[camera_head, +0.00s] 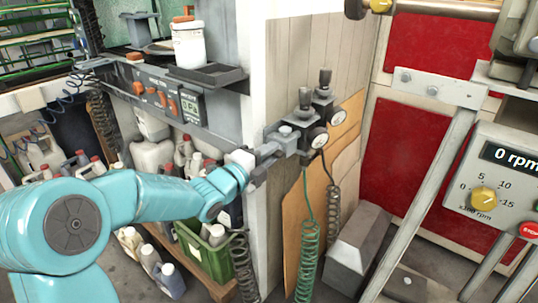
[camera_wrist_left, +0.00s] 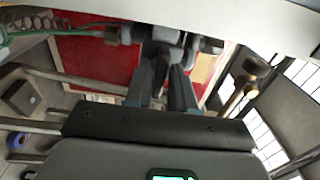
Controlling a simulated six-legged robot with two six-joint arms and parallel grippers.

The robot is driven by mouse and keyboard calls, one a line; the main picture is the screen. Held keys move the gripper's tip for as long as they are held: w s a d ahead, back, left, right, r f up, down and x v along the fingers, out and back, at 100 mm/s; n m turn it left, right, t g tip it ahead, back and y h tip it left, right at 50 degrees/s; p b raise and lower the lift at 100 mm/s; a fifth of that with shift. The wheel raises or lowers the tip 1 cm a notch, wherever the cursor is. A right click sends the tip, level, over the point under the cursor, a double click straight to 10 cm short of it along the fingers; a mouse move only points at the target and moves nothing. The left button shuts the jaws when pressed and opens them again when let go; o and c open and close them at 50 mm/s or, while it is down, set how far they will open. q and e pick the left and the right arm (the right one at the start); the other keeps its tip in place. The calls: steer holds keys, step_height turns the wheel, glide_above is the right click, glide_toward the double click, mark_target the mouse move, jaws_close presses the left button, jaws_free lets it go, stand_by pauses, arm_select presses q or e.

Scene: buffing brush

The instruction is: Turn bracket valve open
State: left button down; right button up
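A grey bracket valve assembly with two regulators, each with a black knob and a round gauge (camera_head: 317,137), is fixed at the end of the white-edged cabinet wall. My left gripper (camera_head: 272,153) reaches it from the left, its fingertips at the small grey valve body (camera_head: 288,134) on the near side. In the left wrist view the two dark fingers (camera_wrist_left: 164,72) stand apart with a narrow gap, and the grey valve fittings (camera_wrist_left: 165,38) are right at the tips. I cannot tell whether the fingers press on the valve handle. My right gripper is not in view.
A green coiled hose (camera_head: 309,240) hangs below the valve. A shelf with a white jar (camera_head: 189,45) stands above my left arm, and bottles and a green crate (camera_head: 205,250) are below it. A speed control panel (camera_head: 495,180) reading 0 rpm is at the right.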

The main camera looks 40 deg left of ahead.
arm_select(q)
steer(key=shift+n, duration=0.3)
steer(key=n, duration=1.7)
steer(key=shift+n, duration=0.3)
stand_by(0.4)
steer(key=c, duration=1.2)
jaws_free()
steer(key=shift+s, duration=0.1)
